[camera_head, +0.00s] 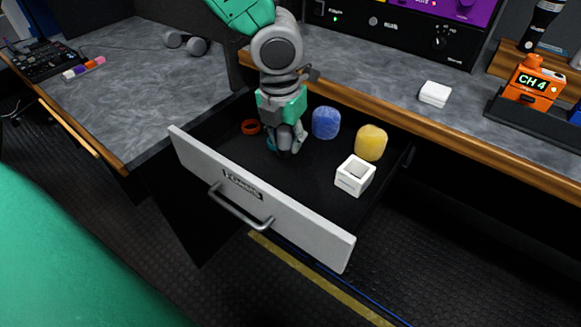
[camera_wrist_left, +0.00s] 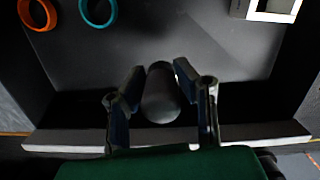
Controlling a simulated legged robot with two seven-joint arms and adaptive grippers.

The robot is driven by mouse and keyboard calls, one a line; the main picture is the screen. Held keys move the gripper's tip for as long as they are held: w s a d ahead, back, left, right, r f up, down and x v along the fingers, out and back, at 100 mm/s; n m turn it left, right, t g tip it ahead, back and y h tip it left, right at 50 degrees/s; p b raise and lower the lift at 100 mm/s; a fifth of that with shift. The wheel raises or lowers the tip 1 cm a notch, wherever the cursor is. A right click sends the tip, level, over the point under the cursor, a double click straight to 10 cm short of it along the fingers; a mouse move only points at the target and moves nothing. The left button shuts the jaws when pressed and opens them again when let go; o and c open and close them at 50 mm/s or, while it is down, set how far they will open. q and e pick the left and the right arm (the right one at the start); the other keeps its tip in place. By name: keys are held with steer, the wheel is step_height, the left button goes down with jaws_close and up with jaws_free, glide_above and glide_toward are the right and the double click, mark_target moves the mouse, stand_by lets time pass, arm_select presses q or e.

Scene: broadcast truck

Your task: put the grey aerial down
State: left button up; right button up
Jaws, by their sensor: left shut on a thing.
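My left gripper (camera_head: 287,147) reaches down into the open drawer (camera_head: 255,198) in the head view. In the left wrist view its two fingers (camera_wrist_left: 152,88) are shut on the grey aerial (camera_wrist_left: 161,98), a dark rounded cylinder seen nearly end-on. The aerial is between the fingers, over the dark drawer floor. I cannot tell whether it touches the floor. In the head view the gripper mostly hides it. My right gripper is not in view.
The drawer also holds an orange ring (camera_head: 250,127), a teal ring (camera_wrist_left: 98,10), a blue roll (camera_head: 326,122), a yellow roll (camera_head: 371,142) and a white box (camera_head: 355,176). The orange ring (camera_wrist_left: 38,12) and white box show ahead in the wrist view. The desk edge overhangs behind.

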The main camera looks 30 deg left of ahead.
mark_target(287, 132)
arm_select(q)
step_height(287, 132, down, 3)
steer(key=shift+w+f+b, duration=0.1)
steer(key=shift+b, duration=0.35)
steer(key=shift+d+f, duration=0.25)
steer(key=f+b, duration=0.1)
steer(key=f, duration=0.1)
steer(key=d+f+b, duration=0.1)
steer(key=shift+f, duration=0.35)
steer(key=shift+a+f, duration=0.1)
steer(key=shift+f, duration=0.05)
steer(key=shift+a, duration=0.45)
steer(key=o, duration=0.9)
steer(key=shift+d, duration=0.35)
steer(key=shift+r, duration=0.4)
steer(key=r+p, duration=0.1)
steer(key=r, duration=0.2)
steer(key=s+r+p, duration=0.1)
steer(key=r+p, duration=0.1)
steer(key=r, duration=0.2)
steer(key=r+p, duration=0.1)
steer(key=r, duration=0.2)
steer(key=shift+s+a+r+p, duration=0.15)
steer(key=shift+r+p, duration=0.05)
steer(key=shift+p, duration=0.1)
steer(key=shift+s+r, duration=0.1)
steer(key=shift+r, duration=0.4)
steer(key=shift+f, duration=0.1)
